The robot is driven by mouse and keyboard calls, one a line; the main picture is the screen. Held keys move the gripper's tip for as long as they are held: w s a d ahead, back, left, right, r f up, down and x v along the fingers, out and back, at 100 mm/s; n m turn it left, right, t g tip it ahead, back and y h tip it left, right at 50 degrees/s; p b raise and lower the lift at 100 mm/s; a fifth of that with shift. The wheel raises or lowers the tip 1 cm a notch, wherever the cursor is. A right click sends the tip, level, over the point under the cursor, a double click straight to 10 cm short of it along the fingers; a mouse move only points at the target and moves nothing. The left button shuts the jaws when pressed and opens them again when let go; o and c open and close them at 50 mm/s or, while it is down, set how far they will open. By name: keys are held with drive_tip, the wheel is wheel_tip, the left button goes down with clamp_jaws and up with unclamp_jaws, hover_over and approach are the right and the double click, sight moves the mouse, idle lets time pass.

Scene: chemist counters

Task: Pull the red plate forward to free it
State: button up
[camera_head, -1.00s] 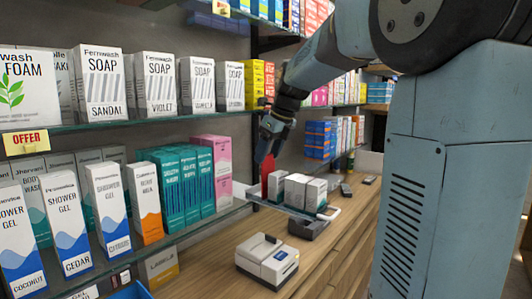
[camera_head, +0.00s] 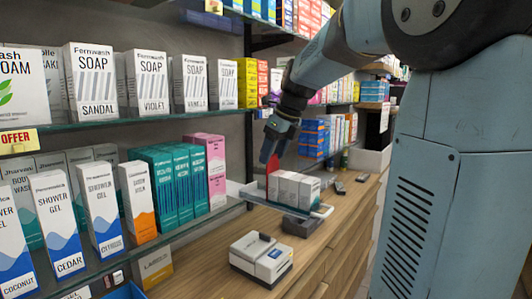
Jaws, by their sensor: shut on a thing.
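The red plate (camera_head: 273,170) stands upright on a grey tray (camera_head: 262,195), at the left end of a row of white boxes (camera_head: 296,188). My gripper (camera_head: 270,155) points down over the plate from above. Its jaws are shut on the plate's upper part, and the fingers hide some of it. The plate's lower edge is hard to make out beside the boxes.
The tray sits by the shelf end above the wooden counter (camera_head: 210,280). A white device (camera_head: 261,258) and a dark box (camera_head: 301,226) lie on the counter. Shelves of soap boxes (camera_head: 151,82) and shower gel boxes (camera_head: 102,208) fill the left.

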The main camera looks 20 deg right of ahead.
drive_tip(key=o, duration=1.3)
drive_tip(key=v, duration=1.3)
drive_tip(key=shift+s+d+r, duration=0.1)
drive_tip(key=shift+s+r, duration=0.05)
drive_tip(key=shift+r, duration=0.15)
